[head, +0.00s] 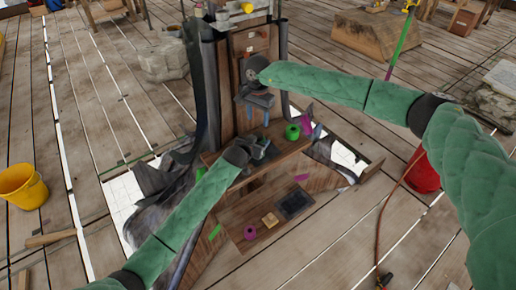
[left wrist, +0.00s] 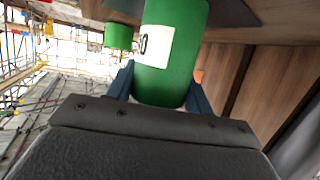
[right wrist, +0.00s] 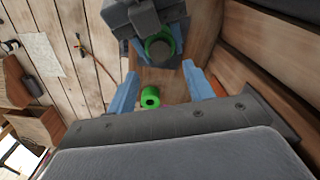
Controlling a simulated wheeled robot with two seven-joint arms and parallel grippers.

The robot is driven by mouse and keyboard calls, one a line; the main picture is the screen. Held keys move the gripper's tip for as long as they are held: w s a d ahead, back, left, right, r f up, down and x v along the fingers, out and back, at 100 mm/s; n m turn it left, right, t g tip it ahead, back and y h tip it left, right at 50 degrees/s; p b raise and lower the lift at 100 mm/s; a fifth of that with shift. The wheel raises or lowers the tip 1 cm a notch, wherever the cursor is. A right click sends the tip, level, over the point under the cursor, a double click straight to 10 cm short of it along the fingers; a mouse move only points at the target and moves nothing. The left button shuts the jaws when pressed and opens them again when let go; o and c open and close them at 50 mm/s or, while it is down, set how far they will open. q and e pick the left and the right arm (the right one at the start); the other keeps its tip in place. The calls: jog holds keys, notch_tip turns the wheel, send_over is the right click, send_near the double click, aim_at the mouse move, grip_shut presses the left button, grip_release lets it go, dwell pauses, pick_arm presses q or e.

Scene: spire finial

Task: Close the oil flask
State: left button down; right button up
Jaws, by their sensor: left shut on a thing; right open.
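The green flask (left wrist: 172,60) with a white label stands between my left gripper's blue fingers in the left wrist view. My left gripper (head: 266,150) is shut on it above the wooden shelf. From above, in the right wrist view, the flask (right wrist: 150,42) shows a green rim around a grey-brown centre. A smaller green cylinder (head: 292,132), seemingly the cap, stands apart on the shelf; it shows in the right wrist view (right wrist: 150,97) with a dark hole in its top, and in the left wrist view (left wrist: 118,36). My right gripper (head: 266,118) is open and empty above the shelf.
A magenta item (head: 305,124) is close behind the small green cylinder. A lower wooden board (head: 270,205) holds a dark tray (head: 295,203), a tan block (head: 270,219) and a magenta piece (head: 250,232). A dark-sided wooden post rises behind the shelf.

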aim_at(258, 135)
dwell(0.5)
jog(key=shift+f, duration=4)
jog(key=shift+c, duration=0.4)
jog(key=c, duration=0.9)
jog(key=m, duration=0.4)
jog(key=o, duration=1.1)
jog(key=shift+o, duration=0.2)
notch_tip(258, 135, up, 12)
